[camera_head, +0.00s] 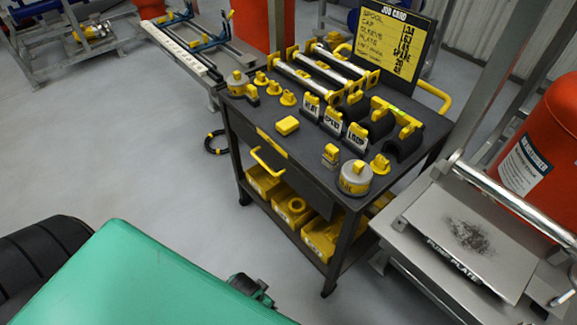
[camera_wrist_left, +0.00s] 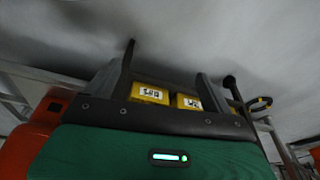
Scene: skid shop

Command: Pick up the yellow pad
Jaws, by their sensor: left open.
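The yellow pad (camera_head: 287,125) is a small block lying on the dark top of the cart (camera_head: 262,146), left of the middle and near the front edge. Nothing touches it from above. My left gripper (camera_wrist_left: 165,62) shows in the wrist view with its two dark fingers spread apart and nothing held between them. Yellow boxes with white labels (camera_wrist_left: 150,93) show beyond the fingers. I cannot make out the pad in the wrist view. In the head view my green arm covers the lower left, and the left fingertips cannot be made out. My right gripper is in neither view.
Yellow caps (camera_head: 288,98), labelled black stands (camera_head: 333,119), a round weight (camera_head: 355,178) and metal spools (camera_head: 326,70) crowd the cart top. A yellow handle (camera_head: 268,162) sticks out in front. Yellow bins (camera_head: 294,210) fill the lower shelf.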

